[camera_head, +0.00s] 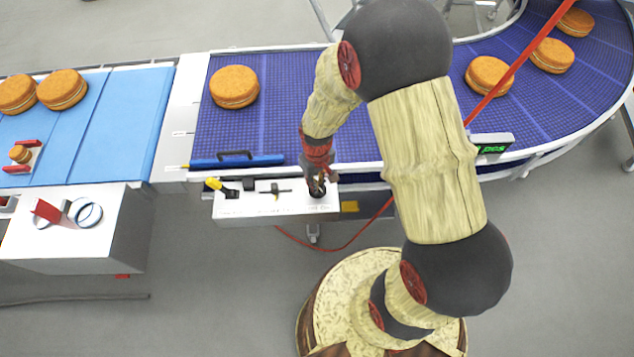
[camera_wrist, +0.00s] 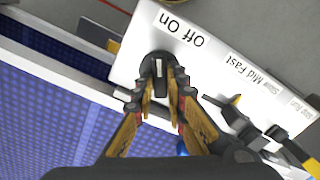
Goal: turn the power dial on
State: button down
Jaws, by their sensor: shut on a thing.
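The power dial is a black round knob with a pale mark, under the label "Off On" in the wrist view (camera_wrist: 158,62). It sits at the right end of a white control box (camera_head: 240,208). My gripper (camera_head: 317,184) is over the dial from above, and its two fingers (camera_wrist: 159,88) are closed on the knob from both sides. In the head view the dial is mostly hidden behind the fingers. I cannot tell for sure which label the mark points to.
On the same box are a black speed lever (camera_head: 275,190) marked "Slow Mid Fast" and a yellow-tipped switch (camera_head: 214,184). A blue conveyor (camera_head: 300,90) with filled rounds runs behind. A small display (camera_head: 491,148) glows green. A red cable (camera_head: 350,240) hangs in front.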

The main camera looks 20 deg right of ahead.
dwell(0.3)
jog(key=c, duration=1.8)
grip_release()
jog(key=shift+r, duration=0.1)
notch_tip(320, 180, up, 12)
